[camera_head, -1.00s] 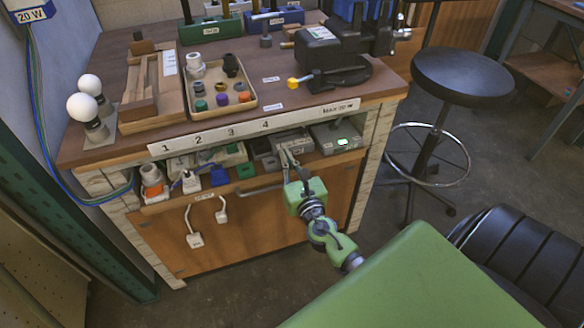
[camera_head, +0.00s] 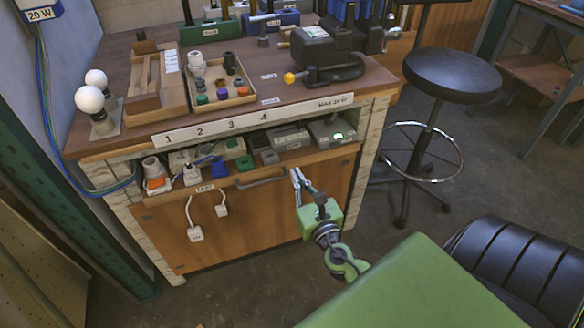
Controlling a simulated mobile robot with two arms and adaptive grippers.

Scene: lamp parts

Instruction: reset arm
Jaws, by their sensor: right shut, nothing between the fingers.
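My right gripper (camera_head: 298,178) is in front of the workbench, just below the open shelf, at the height of the wooden cabinet front (camera_head: 270,215). Its fingers point up toward the shelf and are shut with nothing between them. The green wrist housing (camera_head: 319,220) of my right arm sits below the fingers. My left gripper does not show in this view. On the bench, two white bulbs (camera_head: 90,100) stand in sockets at the left. A tray of small lamp parts (camera_head: 243,99) lies near the middle.
The shelf holds grey boxes (camera_head: 290,138), plugs and a green-lit unit (camera_head: 332,133). A black clamp (camera_head: 338,76) lies on the bench top. A round black stool (camera_head: 453,75) stands to the right, and a black seat (camera_head: 508,262) is at lower right. Floor between them is clear.

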